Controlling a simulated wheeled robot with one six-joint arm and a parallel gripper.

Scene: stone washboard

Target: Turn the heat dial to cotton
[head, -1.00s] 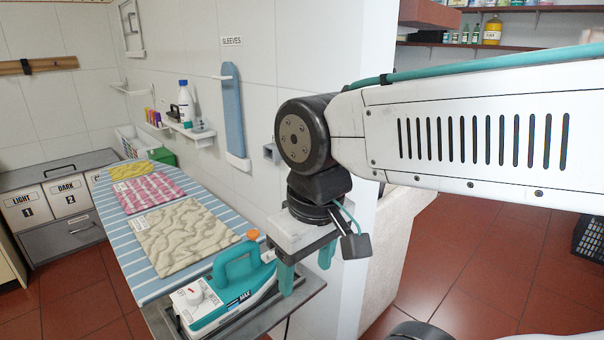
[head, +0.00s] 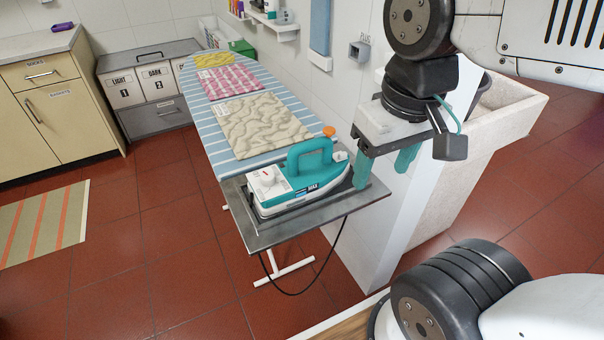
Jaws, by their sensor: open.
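The iron (head: 300,178), white with a teal handle and "MAX" on its side, rests on a grey metal plate (head: 265,238) at the near end of the ironing board. The heat dial (head: 267,178) is a small round knob with a red mark on the iron's white left end. Its lettering is too small to read now. My gripper (head: 384,172) has two teal fingers pointing down, apart and empty. It appears just right of the iron, by the plate's right edge. I cannot tell whether a finger touches the iron.
Folded cloths in beige (head: 262,125), pink (head: 230,80) and yellow (head: 213,60) lie on the striped ironing board (head: 205,130). A black cord (head: 312,282) hangs below the plate. A stone basin (head: 505,118) stands at right.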

